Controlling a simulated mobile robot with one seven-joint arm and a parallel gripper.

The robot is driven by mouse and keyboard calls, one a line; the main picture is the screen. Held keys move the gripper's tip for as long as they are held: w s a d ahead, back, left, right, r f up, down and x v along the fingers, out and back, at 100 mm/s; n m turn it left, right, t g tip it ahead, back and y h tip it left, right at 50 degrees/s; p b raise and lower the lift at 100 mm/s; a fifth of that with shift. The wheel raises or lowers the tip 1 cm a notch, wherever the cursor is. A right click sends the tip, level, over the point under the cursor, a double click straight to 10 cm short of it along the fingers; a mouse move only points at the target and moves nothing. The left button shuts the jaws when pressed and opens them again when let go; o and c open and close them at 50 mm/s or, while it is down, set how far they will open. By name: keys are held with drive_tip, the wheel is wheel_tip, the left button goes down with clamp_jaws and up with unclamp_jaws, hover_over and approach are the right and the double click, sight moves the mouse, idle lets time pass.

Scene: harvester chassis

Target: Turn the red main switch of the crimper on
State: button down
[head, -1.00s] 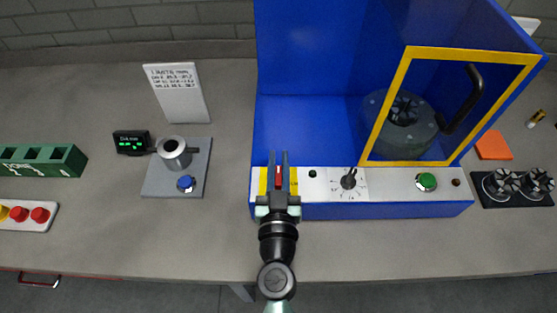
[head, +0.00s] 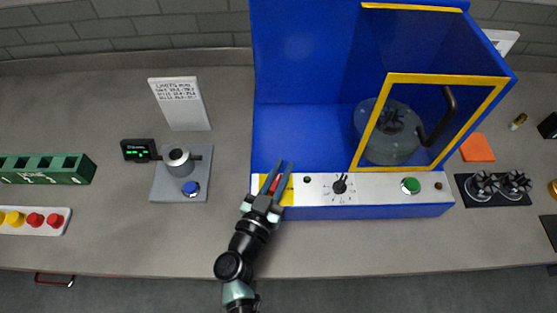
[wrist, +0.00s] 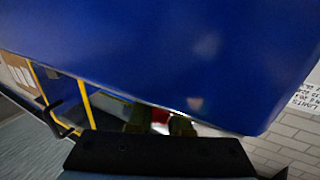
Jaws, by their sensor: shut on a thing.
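The red main switch (head: 274,186) sits on a yellow plate (head: 287,194) at the left end of the blue crimper's white front panel (head: 372,188). My gripper (head: 278,176) is over it, shut on the switch with one finger on each side, and tilted to the upper right in the head view. The fingers hide part of the switch. In the wrist view a small piece of the red switch (wrist: 160,116) shows between the dark fingertips. A small dark green lamp (head: 307,180) sits just right of the yellow plate and looks unlit.
The panel also carries a black dial (head: 340,185) and a green button (head: 410,186). A yellow-framed guard (head: 390,78) with a black handle stands above it. Left are a gauge block (head: 180,162), a green rack (head: 45,168) and a button strip (head: 35,220).

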sight(289, 189)
drive_tip(key=m+g+h, duration=0.1)
drive_tip(key=h, duration=0.1)
drive_tip(key=m+g+h, duration=0.1)
drive_tip(key=h, duration=0.1)
drive_tip(key=shift+s+d+m, duration=0.1)
drive_tip(key=shift+d+m, duration=0.1)
drive_tip(key=shift+m, duration=0.2)
drive_tip(key=m+g+h, duration=0.1)
drive_tip(key=m+g+h+b, duration=0.1)
drive_tip(key=g, duration=0.1)
drive_tip(key=m+g+h+b, duration=0.1)
drive_tip(key=h, duration=0.1)
drive_tip(key=shift+s+d+f+m+g, duration=0.3)
drive_tip(key=shift+s+m, duration=0.05)
drive_tip(key=shift+m, duration=0.05)
drive_tip(key=m+g+h+b, duration=0.1)
drive_tip(key=g+b, duration=0.1)
drive_tip(key=m+g+b, duration=0.1)
drive_tip(key=g+b, duration=0.1)
drive_tip(key=s+m+g+h+b, duration=0.1)
drive_tip(key=m+g+b, duration=0.1)
drive_tip(key=shift+d+h, duration=0.3)
drive_tip(key=m+g+b, duration=0.1)
drive_tip(key=g, duration=0.1)
drive_tip(key=s+m+g+b, duration=0.1)
drive_tip(key=g+b, duration=0.1)
drive_tip(key=shift+d+r+m, duration=0.1)
drive_tip(key=shift+r+m, duration=0.05)
drive_tip(key=shift+m, duration=0.25)
drive_tip(key=shift+r, duration=0.1)
